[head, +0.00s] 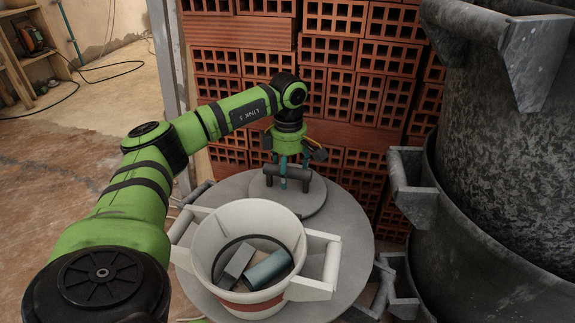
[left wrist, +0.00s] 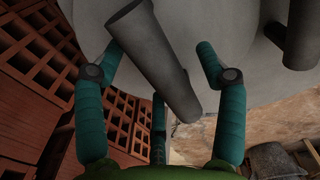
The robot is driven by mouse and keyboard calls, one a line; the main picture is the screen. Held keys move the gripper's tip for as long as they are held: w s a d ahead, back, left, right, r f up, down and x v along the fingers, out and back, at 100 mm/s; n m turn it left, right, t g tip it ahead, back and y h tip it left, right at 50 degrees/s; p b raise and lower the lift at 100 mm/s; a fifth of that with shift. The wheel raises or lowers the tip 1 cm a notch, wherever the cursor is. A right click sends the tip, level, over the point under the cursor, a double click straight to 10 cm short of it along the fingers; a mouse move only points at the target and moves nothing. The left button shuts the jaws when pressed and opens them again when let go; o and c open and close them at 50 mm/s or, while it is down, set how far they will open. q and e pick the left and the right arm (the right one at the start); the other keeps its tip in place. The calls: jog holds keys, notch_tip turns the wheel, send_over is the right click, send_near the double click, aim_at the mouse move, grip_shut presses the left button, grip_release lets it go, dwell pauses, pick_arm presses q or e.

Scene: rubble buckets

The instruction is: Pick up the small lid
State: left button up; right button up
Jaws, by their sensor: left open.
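The small lid (head: 313,200) is a flat grey disc with a dark bar handle (head: 288,174). It lies on a larger round grey surface behind the white bucket. My left gripper (head: 284,178) points down over the lid, with its teal fingers around the handle. In the left wrist view, the dark bar (left wrist: 155,60) runs diagonally between the spread, open fingers (left wrist: 160,95), and no firm grip shows. The lid's grey face (left wrist: 180,25) is behind it. My right gripper is not in view.
The white bucket (head: 217,244) with grey rubble pieces stands just in front of the lid. Stacked perforated red bricks (head: 340,75) rise close behind. Large dark metal buckets (head: 500,200) stand on the right. Open floor (head: 60,180) lies to the left.

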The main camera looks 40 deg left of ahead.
pick_arm(q)
jog(key=shift+f, duration=0.15)
grip_shut()
dwell(0.4)
